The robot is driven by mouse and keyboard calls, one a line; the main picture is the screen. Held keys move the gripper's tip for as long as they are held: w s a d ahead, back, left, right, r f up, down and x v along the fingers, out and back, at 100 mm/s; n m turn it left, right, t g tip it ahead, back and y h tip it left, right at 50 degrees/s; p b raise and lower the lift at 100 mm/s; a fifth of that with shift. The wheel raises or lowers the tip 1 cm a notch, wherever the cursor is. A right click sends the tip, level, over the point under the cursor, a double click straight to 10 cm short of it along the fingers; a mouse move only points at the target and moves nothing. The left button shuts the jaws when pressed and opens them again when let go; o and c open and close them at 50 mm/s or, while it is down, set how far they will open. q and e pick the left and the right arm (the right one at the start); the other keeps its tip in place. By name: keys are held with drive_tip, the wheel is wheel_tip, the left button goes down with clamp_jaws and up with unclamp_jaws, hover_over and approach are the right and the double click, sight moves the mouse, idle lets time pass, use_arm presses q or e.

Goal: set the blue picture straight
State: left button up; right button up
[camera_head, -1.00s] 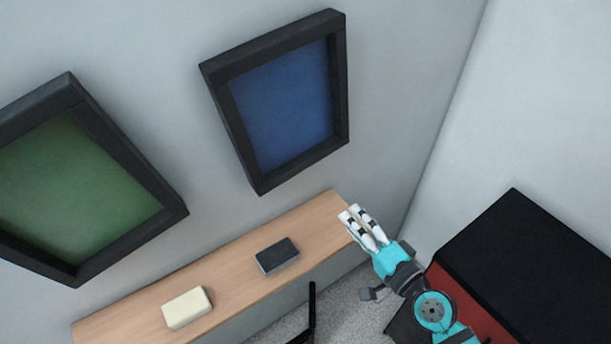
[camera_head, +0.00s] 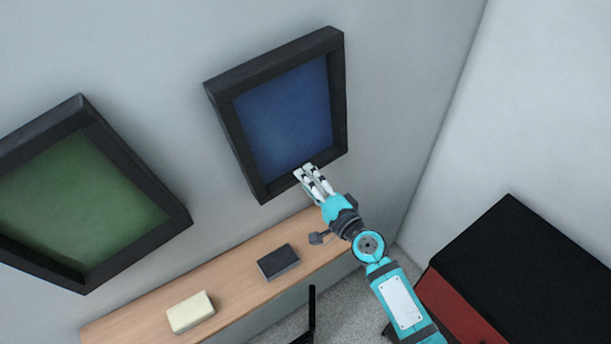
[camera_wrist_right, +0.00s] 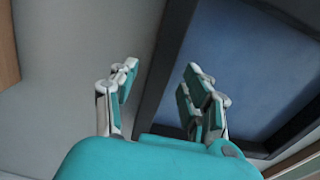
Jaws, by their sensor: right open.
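The blue picture (camera_head: 287,118) hangs on the wall in a thick black frame, at the upper middle of the head view. Its frame looks tilted there, though the head view itself is slanted. In the right wrist view the blue picture (camera_wrist_right: 245,60) fills the right side, with a frame edge running beside the fingers. My right gripper (camera_head: 306,172) is open and empty at the lower edge of the frame in the head view. In the wrist view the gripper (camera_wrist_right: 160,85) has its fingers spread; I cannot tell whether they touch the frame. My left gripper is out of view.
A green picture (camera_head: 80,195) in a black frame hangs to the left. Below is a wooden shelf (camera_head: 235,270) with a dark box (camera_head: 278,262) and a cream block (camera_head: 190,312). A black and red piece of furniture (camera_head: 520,270) stands at the lower right.

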drive_tip(key=shift+x, duration=0.85)
drive_tip(key=shift+c, duration=0.4)
clamp_jaws()
drive_tip(key=shift+s+a, duration=0.1)
